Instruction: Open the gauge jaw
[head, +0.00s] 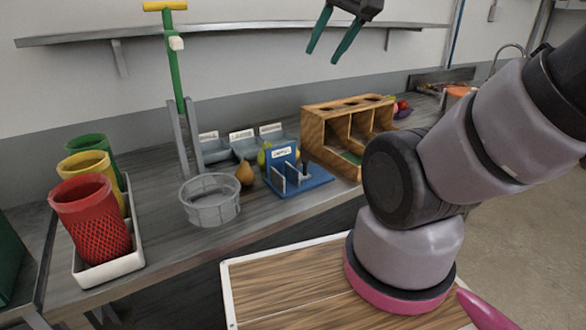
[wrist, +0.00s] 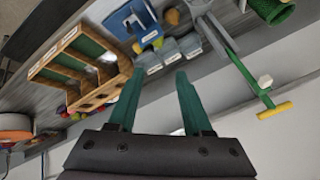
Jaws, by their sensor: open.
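The gauge (head: 310,180) is a blue stand on the counter, with a white label on its upright block and light grey upright plates on its base. How far apart its jaw parts are, I cannot tell. In the wrist view the gauge (wrist: 120,22) is small, at the top edge and partly cut off. My gripper (head: 321,56) is raised high in front of the wall, well above the gauge and apart from it. In the wrist view its two green fingers (wrist: 160,73) are spread with nothing between them.
A wooden compartment box (head: 312,130) stands right of the gauge, and a grey mesh basket (head: 211,211) stands left. A brown pear-shaped object (head: 244,174) sits between basket and gauge. Behind are labelled grey bins (head: 215,152), a green post (head: 173,65) and a wall shelf (head: 80,38).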

